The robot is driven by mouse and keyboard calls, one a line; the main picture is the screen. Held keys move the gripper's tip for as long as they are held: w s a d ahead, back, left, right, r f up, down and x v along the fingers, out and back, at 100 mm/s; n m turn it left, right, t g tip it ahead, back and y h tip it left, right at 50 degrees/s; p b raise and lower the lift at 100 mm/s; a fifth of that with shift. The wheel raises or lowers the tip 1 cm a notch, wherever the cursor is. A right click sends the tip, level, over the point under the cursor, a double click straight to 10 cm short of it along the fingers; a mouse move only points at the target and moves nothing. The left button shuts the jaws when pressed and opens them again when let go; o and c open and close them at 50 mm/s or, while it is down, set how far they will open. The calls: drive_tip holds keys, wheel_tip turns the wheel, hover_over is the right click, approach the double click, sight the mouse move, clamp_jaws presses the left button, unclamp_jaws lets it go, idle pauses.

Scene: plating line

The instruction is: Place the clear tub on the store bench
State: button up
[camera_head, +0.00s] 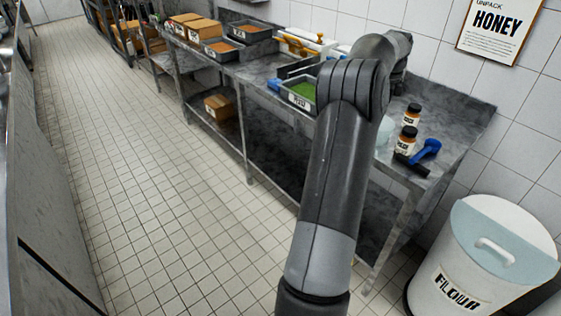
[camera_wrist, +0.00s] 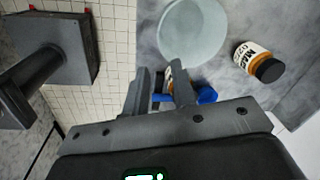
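The clear tub (camera_wrist: 192,30) shows in the wrist view as a pale, round, translucent shape on the grey worktop, just beyond my fingertips. In the head view only a pale edge of the tub (camera_head: 385,129) shows beside my arm, which hides the rest. My gripper (camera_wrist: 160,76) is open, with its two fingers apart, and the tub is not between them.
Trays and boxes (camera_head: 195,27) crowd the bench's far end. A flour bin (camera_head: 480,265) stands at right; the tiled aisle (camera_head: 150,180) is clear.

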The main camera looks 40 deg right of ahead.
drive_tip(key=w+a+r+n+t, duration=0.1)
drive_tip(key=w+a+r+n, duration=0.3)
drive_tip(key=a, duration=0.8)
drive_tip(key=w+a+r+n+t, duration=0.15)
drive_tip(key=a+r+n, duration=0.3)
drive_tip(key=a, duration=0.65)
drive_tip(key=w+a+r+n, duration=0.3)
drive_tip(key=a+n, duration=0.3)
drive_tip(key=a, duration=0.6)
drive_tip(key=s+a+n+t, duration=0.15)
drive_tip(key=a+n, duration=0.25)
drive_tip(key=a, duration=0.4)
drive_tip(key=s+a+n, duration=0.3)
drive_tip(key=a, duration=0.4)
drive_tip(key=s+a+f+n+t+y, duration=0.1)
drive_tip(key=s+a+f+n, duration=0.5)
drive_tip(key=s+a+n, duration=0.4)
drive_tip(key=s+a, duration=0.1)
drive_tip(key=a, duration=0.2)
drive_tip(key=shift+s+f, duration=0.2)
drive_tip(key=shift+s, duration=0.05)
